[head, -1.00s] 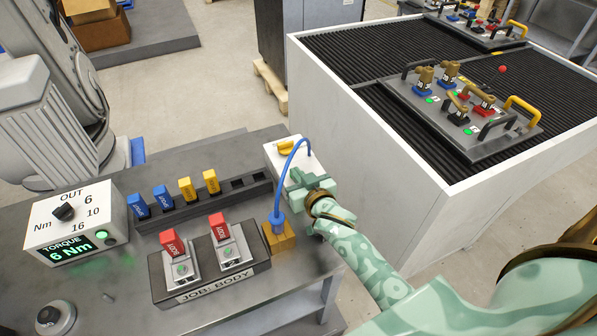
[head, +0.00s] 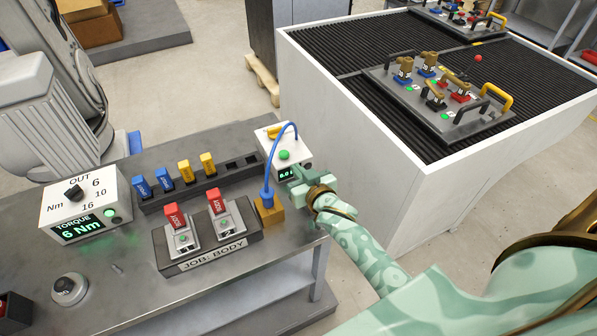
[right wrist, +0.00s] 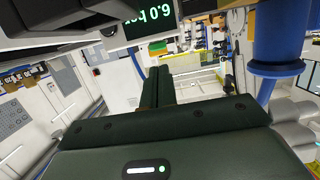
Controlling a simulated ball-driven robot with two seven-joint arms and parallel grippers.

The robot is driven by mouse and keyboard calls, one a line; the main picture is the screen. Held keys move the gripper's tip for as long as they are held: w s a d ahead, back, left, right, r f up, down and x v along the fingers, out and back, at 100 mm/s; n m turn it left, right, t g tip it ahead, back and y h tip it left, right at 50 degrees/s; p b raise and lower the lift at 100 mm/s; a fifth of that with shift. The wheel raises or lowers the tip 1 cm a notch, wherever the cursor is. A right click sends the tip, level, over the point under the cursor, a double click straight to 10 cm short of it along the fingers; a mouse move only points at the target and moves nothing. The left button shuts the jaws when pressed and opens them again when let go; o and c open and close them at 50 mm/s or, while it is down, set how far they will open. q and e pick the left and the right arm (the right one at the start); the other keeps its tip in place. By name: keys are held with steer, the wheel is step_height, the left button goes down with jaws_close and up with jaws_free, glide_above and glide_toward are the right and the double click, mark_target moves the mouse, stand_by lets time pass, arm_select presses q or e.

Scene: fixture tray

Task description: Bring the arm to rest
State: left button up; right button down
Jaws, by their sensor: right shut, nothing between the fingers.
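My right arm comes in from the lower right in the head view. Its right gripper (head: 297,181) is shut and empty, just in front of a white box with a green button (head: 284,155) and a small green display. The gripper's shut fingers (right wrist: 163,88) show in the right wrist view, below the box's display (right wrist: 148,27). A blue tool (head: 267,196) with a blue hose stands upright in a tan block, just left of the gripper. My left gripper is not in view.
Two red body pieces (head: 174,216) sit on the JOB: BODY fixture (head: 205,255). Blue and yellow pieces stand in a rack (head: 195,185). A torque unit (head: 83,208) reads 6 Nm. A white conveyor (head: 395,170) carries a fixture tray (head: 440,122) at the right. Floor shows between bench and conveyor.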

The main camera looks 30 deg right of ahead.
steer(key=s+d+r+n+g+h, duration=0.2)
steer(key=s+n+g, duration=0.2)
steer(key=s, duration=0.8)
steer(key=s+d+r+n+g+h, duration=0.1)
steer(key=s+r+n+g+h, duration=0.2)
steer(key=s, duration=0.9)
steer(key=s+a+f+g+y+b, duration=0.1)
steer(key=s+a+f+g, duration=0.1)
steer(key=f, duration=0.9)
steer(key=s+a+f+g+y+b, duration=0.1)
steer(key=s+f+y, duration=0.1)
steer(key=f, duration=0.9)
steer(key=s+a+f+g+y+b, duration=0.1)
steer(key=s+a+f+g+b, duration=0.15)
steer(key=f, duration=0.85)
arm_select(q)
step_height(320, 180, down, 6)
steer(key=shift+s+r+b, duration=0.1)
steer(key=shift+b, duration=0.6)
arm_select(e)
steer(key=s+d+f+m+g+y, duration=0.1)
steer(key=s+f+m+g, duration=0.1)
steer(key=s+f, duration=1.3)
steer(key=s, duration=0.3)
steer(key=shift+s+d+m+y, duration=0.15)
steer(key=shift+s+m+y, duration=0.15)
steer(key=shift+m, duration=0.1)
